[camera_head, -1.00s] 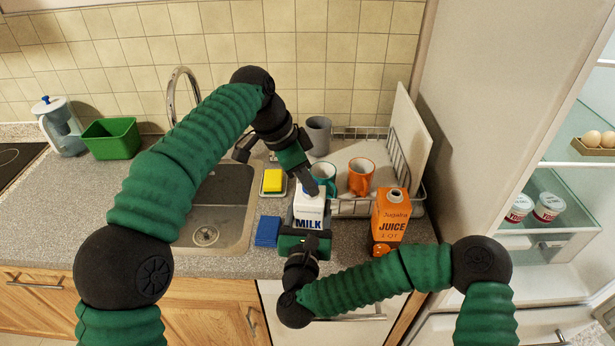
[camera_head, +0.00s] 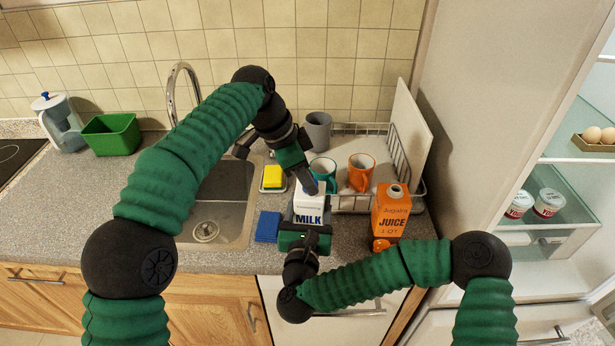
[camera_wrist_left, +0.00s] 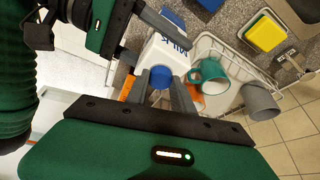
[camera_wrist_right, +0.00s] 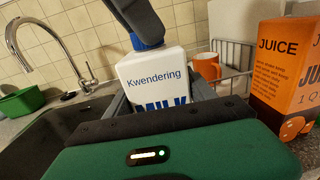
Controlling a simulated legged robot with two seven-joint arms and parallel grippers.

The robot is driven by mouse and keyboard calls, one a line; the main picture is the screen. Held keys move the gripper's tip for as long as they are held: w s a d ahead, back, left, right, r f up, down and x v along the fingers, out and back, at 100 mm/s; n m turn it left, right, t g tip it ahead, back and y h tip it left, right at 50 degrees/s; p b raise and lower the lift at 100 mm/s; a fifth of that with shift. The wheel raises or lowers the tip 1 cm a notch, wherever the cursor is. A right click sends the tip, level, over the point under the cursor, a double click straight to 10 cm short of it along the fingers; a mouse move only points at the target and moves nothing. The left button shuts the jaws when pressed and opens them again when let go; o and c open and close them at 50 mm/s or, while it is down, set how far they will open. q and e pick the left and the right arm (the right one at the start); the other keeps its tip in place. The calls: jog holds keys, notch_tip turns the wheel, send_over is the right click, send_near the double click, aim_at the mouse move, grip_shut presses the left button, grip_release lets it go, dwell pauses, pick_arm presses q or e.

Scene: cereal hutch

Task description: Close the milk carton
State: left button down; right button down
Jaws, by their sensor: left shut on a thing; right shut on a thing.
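The white milk carton (camera_head: 309,216) stands upright on the counter near its front edge. Its blue cap (camera_wrist_right: 146,42) sits at the carton's top, partly hidden by a dark finger of my left gripper. In the left wrist view the cap (camera_wrist_left: 161,77) shows between the two fingers of my left gripper (camera_wrist_left: 160,92), which is shut on it from above. My right gripper (camera_wrist_right: 162,98) is shut on the carton's body from the front, one finger on each side. I cannot tell whether the cap is fully seated.
An orange juice carton (camera_head: 390,217) stands close right of the milk. A dish rack (camera_head: 350,207) with a teal mug (camera_head: 322,172) and an orange mug (camera_head: 361,173) lies behind. A blue sponge (camera_head: 267,227) lies left, beside the sink (camera_head: 225,205).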

pick_arm(q)
jog(key=shift+w+a+m+g, duration=0.15)
jog(key=shift+m+g, duration=0.25)
jog(key=shift+m, duration=0.7)
jog(key=c, duration=1.1)
grip_release()
jog(key=shift+o, duration=0.2)
jog(key=o, duration=0.5)
jog(key=shift+o, duration=0.2)
